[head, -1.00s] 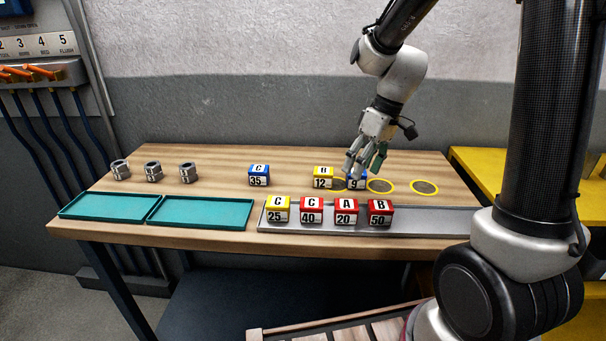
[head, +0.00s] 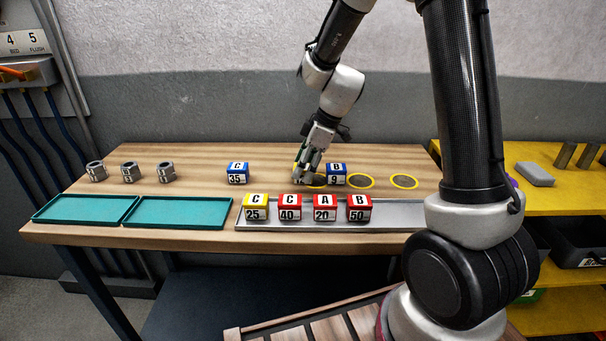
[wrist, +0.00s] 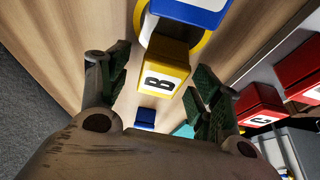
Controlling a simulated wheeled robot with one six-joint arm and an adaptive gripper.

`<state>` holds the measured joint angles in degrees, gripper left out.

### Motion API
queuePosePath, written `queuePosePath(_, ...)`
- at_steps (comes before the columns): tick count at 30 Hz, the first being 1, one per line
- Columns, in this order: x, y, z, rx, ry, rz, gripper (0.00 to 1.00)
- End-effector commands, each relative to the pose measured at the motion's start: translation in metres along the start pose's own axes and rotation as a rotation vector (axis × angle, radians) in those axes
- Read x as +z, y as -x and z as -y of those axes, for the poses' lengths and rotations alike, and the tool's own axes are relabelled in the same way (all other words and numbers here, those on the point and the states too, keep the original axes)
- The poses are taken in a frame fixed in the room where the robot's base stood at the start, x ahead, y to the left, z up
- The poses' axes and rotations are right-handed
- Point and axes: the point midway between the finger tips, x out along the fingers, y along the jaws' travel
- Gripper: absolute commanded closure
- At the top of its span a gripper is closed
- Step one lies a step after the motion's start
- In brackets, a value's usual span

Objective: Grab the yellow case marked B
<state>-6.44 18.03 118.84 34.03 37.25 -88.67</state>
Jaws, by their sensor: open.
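The yellow case marked B (wrist: 160,72) shows in the wrist view between the two fingers of my gripper (wrist: 160,85), with a gap visible on the finger sides. My gripper is open and holds nothing. In the head view my gripper (head: 308,172) is low over the table at the yellow case's place and hides most of that case. A blue case marked B, 9 (head: 336,174) stands just to the right of it. The blue case is also at the top of the wrist view (wrist: 195,10), close by the yellow case.
A blue case C 35 (head: 238,173) stands to the left. A grey tray (head: 395,214) in front holds a yellow C case (head: 256,207) and several red cases. Yellow-ringed spots (head: 360,181) lie to the right. Teal trays (head: 175,212) and grey nuts (head: 130,171) are at the left.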

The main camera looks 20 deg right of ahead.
Motion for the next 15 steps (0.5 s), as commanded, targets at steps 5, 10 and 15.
queuePosePath(5,0.0000,-0.0100,0.0001,0.000,-0.001,0.000,0.36)
queuePosePath(10,0.0000,-0.0097,0.0002,0.000,-0.001,0.000,0.38)
queuePosePath(15,0.0000,-0.0096,0.0002,0.000,-0.001,0.000,0.69)
